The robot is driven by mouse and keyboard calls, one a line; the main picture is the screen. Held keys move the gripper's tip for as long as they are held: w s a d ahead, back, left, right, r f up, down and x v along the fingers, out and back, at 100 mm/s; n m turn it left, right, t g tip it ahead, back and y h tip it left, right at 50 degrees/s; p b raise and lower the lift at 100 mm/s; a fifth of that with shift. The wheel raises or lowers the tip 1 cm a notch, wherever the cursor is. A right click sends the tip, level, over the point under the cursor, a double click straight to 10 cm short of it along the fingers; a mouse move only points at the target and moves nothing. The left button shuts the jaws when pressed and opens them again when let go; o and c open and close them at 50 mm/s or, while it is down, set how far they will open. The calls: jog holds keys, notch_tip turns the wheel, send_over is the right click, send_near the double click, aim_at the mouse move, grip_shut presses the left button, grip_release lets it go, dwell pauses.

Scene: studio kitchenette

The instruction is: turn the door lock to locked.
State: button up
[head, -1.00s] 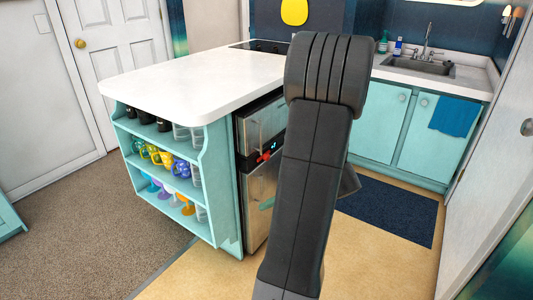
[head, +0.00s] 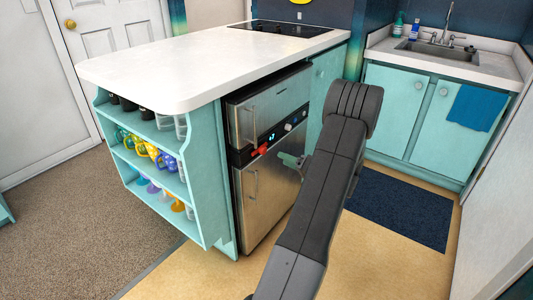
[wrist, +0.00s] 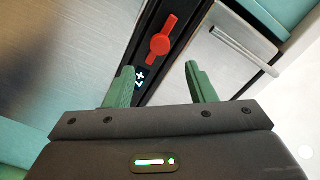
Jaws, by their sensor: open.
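The door lock is a red knob with a bar-shaped handle (head: 259,150), on the dark strip between the upper and lower steel doors of the fridge (head: 266,195). In the wrist view the red lock (wrist: 161,44) is beyond my fingertips and tilted in the picture, its bar running along the dark strip. My gripper (head: 287,159) has green fingers and is just right of the lock in the head view. In the wrist view my gripper (wrist: 160,68) is open and empty, its fingers apart and not visibly touching the lock. Part of it is hidden behind my arm in the head view.
A lit display (wrist: 140,78) is beside the lock on the strip. Door handles (head: 253,185) stand out from the fridge doors. The white counter (head: 190,65) overhangs above. Open shelves with cups (head: 150,165) are at left. Floor in front of the fridge is clear.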

aim_at(265, 151)
jog(key=b+x, duration=0.1)
jog(key=x, duration=0.8)
jog(key=shift+a, duration=0.1)
jog(key=c, duration=1)
jog(key=shift+o, duration=0.2)
